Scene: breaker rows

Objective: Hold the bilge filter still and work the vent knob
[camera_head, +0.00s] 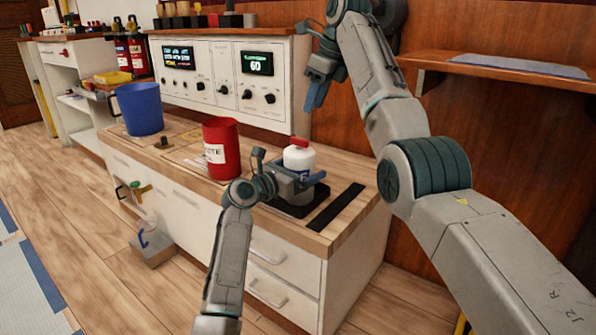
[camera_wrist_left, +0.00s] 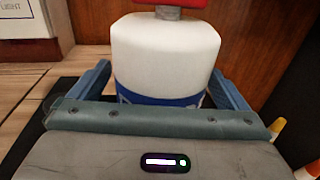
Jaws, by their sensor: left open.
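The bilge filter appears to be the white canister (camera_head: 299,159) with a blue band, upright on a black pad near the counter's right end; it fills the middle of the left wrist view (camera_wrist_left: 165,50). A red knob (camera_head: 300,142), apparently the vent knob, is on its top; only its lower edge shows in the left wrist view (camera_wrist_left: 170,3). My left gripper (camera_head: 297,182) is open, low at the canister, with one blue finger on each side. My right gripper (camera_head: 314,92) hangs empty above the canister, fingers pointing down; its finger gap is not clear.
A red waste bin (camera_head: 221,150) stands left of the canister, close to my left wrist. A blue bucket (camera_head: 139,108) stands farther left. A control panel (camera_head: 222,80) backs the counter. A black strip (camera_head: 336,207) lies at right. A wall shelf (camera_head: 500,68) is at upper right.

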